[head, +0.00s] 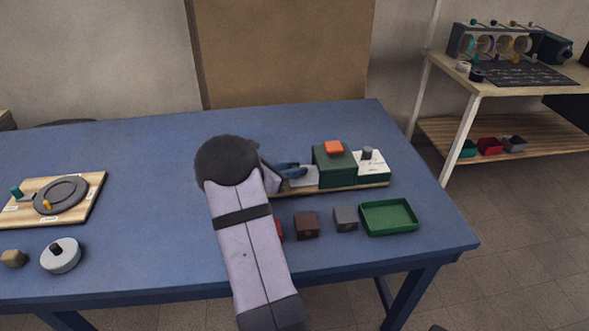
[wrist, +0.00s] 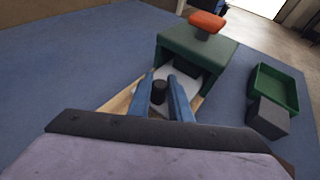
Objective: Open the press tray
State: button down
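The press (head: 334,168) is a green block with an orange button (head: 334,148) on top, standing on a wooden base right of centre. It also shows in the wrist view (wrist: 197,45). Its pale tray (head: 304,177) sticks out on the left side. In the wrist view a black knob (wrist: 158,92) stands on the white tray plate. My gripper (head: 289,170) is at this tray, its blue fingers pointing toward the press. In the wrist view my gripper (wrist: 163,88) is open, with the knob between its fingers, closer to the left one. Contact with the knob cannot be told.
A white plate with a dark knob (head: 367,153) sits right of the press. A brown block (head: 307,225), a grey block (head: 346,219), a partly hidden red block and a green bin (head: 389,216) lie in front. A dial board (head: 52,199) is far left.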

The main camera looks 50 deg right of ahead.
jog(key=w+a+p, duration=0.1)
jog(key=w+a, duration=0.6)
jog(key=shift+w+a, duration=0.25)
jog(key=shift+w, duration=0.05)
jog(key=c, duration=1.6)
grip_release()
jog(key=shift+s, duration=0.1)
jog(key=shift+v, duration=3.65)
